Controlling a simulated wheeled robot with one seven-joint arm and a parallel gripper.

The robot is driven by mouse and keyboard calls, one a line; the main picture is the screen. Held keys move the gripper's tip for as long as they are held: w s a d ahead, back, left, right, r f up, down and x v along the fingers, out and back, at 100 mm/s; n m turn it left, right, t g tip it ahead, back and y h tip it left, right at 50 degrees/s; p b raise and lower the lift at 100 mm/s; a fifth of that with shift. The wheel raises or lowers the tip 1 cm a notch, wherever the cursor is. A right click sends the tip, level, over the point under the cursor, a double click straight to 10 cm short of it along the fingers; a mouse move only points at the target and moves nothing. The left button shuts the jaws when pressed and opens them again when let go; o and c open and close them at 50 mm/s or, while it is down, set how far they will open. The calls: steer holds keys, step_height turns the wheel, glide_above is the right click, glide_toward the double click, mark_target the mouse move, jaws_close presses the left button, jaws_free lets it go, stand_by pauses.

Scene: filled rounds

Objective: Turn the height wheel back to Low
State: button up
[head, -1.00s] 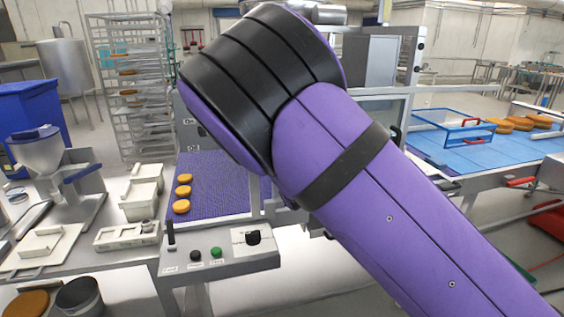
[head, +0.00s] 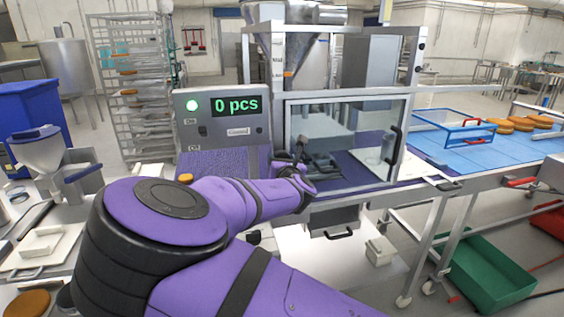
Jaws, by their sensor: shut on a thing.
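My gripper (head: 299,153) is small and dark at the end of my purple arm, in front of the left part of the machine's clear guard door (head: 350,125). It is shut on what I take to be the height wheel. The wheel itself is mostly hidden by the gripper and wrist, so its marks and setting cannot be read. Small labels on the steel post (head: 277,75) above are too small to read surely.
A control panel (head: 222,118) left of the gripper shows "0 pcs" and a lit green lamp. The door has a black handle (head: 392,145). A blue belt (head: 480,150) with orange rounds (head: 520,123) lies right. A green crate (head: 492,272) stands on the floor.

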steer(key=shift+f, duration=0.1)
stand_by(0.3)
steer(key=o, duration=0.9)
steer(key=v, duration=1)
steer(key=shift+s+d, duration=0.1)
steer(key=shift+s, duration=0.3)
